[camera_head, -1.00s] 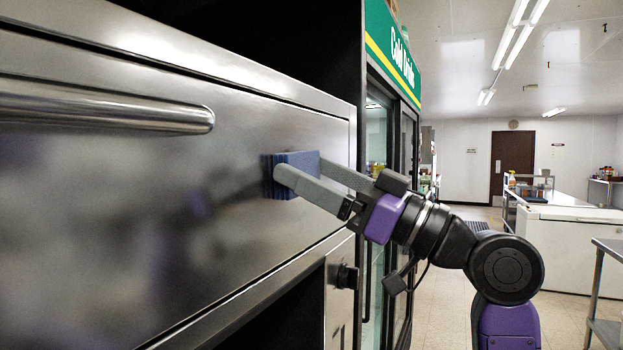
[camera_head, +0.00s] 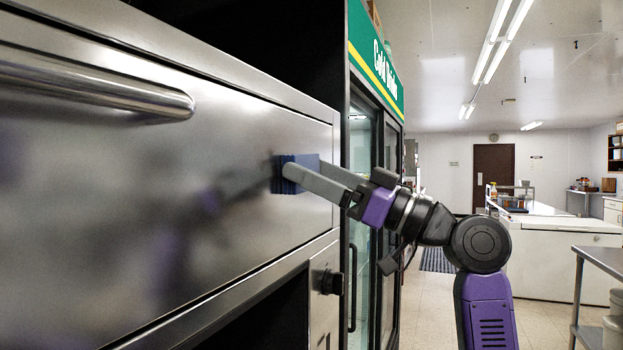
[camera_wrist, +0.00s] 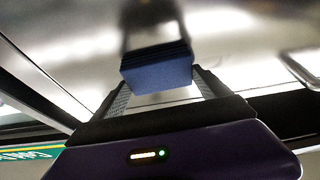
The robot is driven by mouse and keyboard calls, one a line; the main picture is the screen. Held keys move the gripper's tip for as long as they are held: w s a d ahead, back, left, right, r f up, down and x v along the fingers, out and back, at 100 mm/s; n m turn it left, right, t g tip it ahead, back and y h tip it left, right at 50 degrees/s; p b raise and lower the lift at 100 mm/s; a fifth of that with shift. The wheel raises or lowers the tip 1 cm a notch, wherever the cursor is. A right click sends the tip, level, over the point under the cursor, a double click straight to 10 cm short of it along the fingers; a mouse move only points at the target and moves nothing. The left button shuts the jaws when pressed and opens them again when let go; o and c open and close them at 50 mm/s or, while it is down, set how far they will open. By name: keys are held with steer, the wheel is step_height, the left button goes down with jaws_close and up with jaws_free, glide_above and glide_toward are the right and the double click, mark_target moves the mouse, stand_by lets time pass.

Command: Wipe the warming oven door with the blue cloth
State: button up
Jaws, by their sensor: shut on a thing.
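The warming oven door (camera_head: 110,200) is a large brushed-steel panel on the left of the head view, with a bar handle (camera_head: 95,84) near its top. My gripper (camera_head: 302,178) is shut on the folded blue cloth (camera_head: 283,174). The cloth is against the right part of the door, below and to the right of the handle. In the wrist view the cloth (camera_wrist: 157,70) sits between the two fingers, its far face at the steel surface (camera_wrist: 215,40). The contact edge itself is partly hidden.
A glass-fronted drinks cooler (camera_head: 362,190) with a green sign stands just beyond the oven. A dark knob (camera_head: 331,282) sticks out below the door's right end. A white chest unit (camera_head: 560,255) and a steel table (camera_head: 600,262) are at the right. Floor between is open.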

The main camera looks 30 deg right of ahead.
steer(key=shift+w+d, duration=0.25)
steer(key=shift+d, duration=0.15)
steer(key=shift+f+b, duration=0.1)
steer(key=shift+b, duration=0.2)
steer(key=shift+a, duration=0.1)
steer(key=shift+s+a+p, duration=0.15)
steer(key=shift+s+a, duration=1)
steer(key=shift+a, duration=0.35)
steer(key=shift+s+a+p, duration=0.15)
steer(key=shift+s+a, duration=0.95)
steer(key=shift+a, duration=0.4)
steer(key=shift+s+a+p, duration=0.15)
steer(key=shift+s+a, duration=1)
steer(key=shift+a, duration=0.35)
steer(key=shift+d, duration=0.1)
steer(key=shift+s+d, duration=0.55)
steer(key=shift+s, duration=0.25)
steer(key=shift+s+d, duration=0.6)
steer(key=shift+s, duration=0.25)
steer(key=shift+s+d, duration=0.55)
steer(key=shift+s, duration=0.25)
steer(key=shift+s+d+b, duration=0.35)
steer(key=shift+s+d, duration=0.55)
steer(key=shift+s, duration=0.3)
